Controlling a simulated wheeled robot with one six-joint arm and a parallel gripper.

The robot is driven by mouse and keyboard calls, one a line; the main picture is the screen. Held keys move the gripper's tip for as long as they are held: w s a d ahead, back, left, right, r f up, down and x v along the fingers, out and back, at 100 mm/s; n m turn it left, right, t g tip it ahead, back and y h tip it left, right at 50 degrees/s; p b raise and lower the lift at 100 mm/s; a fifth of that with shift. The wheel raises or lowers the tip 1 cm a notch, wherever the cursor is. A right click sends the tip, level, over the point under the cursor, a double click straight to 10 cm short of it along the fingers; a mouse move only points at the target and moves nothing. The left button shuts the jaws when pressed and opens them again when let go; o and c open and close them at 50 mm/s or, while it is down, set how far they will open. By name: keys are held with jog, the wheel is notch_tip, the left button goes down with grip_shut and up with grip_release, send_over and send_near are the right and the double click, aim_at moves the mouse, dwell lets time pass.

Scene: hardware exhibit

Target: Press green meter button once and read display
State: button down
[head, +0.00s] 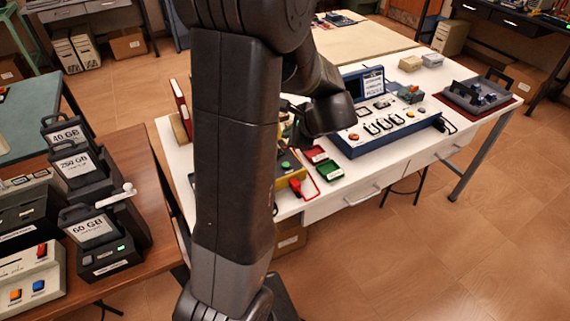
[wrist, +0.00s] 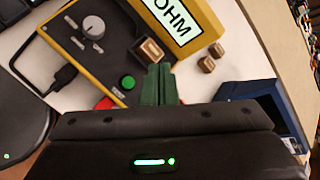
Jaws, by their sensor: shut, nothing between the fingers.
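The yellow meter with a dark grey panel lies across the upper left of the wrist view (wrist: 66,32). Its panel carries a grey knob (wrist: 93,27), a round green button (wrist: 127,82) and a brown rocker-like piece (wrist: 150,50). A white face on its raised yellow housing reads "OHM" (wrist: 180,20); no number shows. My gripper (wrist: 158,70) is shut and empty, its green fingers just right of the green button, apart from it in the picture; I cannot tell their height. In the head view the green button (head: 285,165) shows beside my arm, which hides most of the meter.
On the white table (head: 345,199) stand a blue console (head: 350,141) with a screen, red (head: 315,154) and green (head: 328,170) trays and a grey tray (head: 477,92). Small brown blocks (wrist: 206,65) lie near the meter. A brown table (head: 148,180) holds several devices at left.

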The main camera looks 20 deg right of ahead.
aim_at(288, 166)
jog(key=shift+f, duration=0.1)
notch_tip(288, 166, down, 9)
jog(key=b, duration=0.7)
dwell(1.7)
jog(key=shift+f+b, duration=0.25)
jog(key=shift+b, duration=0.2)
jog(key=shift+f+b, duration=0.4)
jog(key=shift+f, duration=0.05)
dwell(0.5)
dwell(0.4)
jog(key=shift+r+p, duration=0.75)
jog(key=shift+r, duration=0.15)
